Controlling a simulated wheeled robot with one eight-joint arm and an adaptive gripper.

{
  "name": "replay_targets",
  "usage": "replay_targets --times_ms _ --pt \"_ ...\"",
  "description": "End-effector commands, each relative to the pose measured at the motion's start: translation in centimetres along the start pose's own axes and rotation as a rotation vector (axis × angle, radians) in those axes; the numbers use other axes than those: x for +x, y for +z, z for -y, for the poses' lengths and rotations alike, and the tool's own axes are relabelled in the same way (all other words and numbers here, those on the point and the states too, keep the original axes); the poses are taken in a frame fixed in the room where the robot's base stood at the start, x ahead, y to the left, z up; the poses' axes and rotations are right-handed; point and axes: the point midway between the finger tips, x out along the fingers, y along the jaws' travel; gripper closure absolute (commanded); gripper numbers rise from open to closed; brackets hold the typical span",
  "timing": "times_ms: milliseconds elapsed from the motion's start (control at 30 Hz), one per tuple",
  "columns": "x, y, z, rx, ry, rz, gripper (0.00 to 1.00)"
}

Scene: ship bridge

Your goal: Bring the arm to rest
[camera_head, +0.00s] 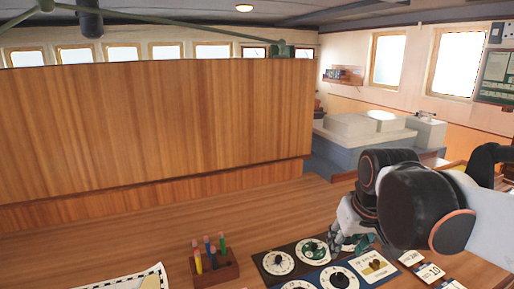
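My arm reaches in from the right edge, over the right part of the wooden desk (130,250). Its thick black joints with orange rings fill much of the lower right. My gripper (340,240) points down, low over a dark panel with round white dials (278,262). The arm's joints partly cover the gripper. Its fingers are small and dark here, and I cannot tell whether they are apart, or whether they touch the panel.
A wooden block with several coloured pegs (215,269) stands left of the dials. A chart with a checked border (135,283) lies at the front left. Printed cards (430,272) lie right of the panel. A tall wooden partition (160,125) rises behind the desk. The desk's left part is mostly bare.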

Motion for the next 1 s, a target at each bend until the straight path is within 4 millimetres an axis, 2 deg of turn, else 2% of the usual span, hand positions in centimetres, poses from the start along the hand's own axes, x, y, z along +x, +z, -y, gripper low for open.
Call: replay_targets --times_ms 33,300,500,700,1000 --pt "-0.1 1.6 0.1 0.004 0.001 -0.019 0.6" --pt "-0.1 8.2 0.5 0.03 0.005 -0.121 0.6" --pt "0.7 12.3 0.7 0.045 0.006 -0.186 0.6" --pt "1.3 14.1 0.8 0.054 0.006 -0.218 0.6" --pt "1.4 14.3 0.8 0.055 0.006 -0.223 0.6"
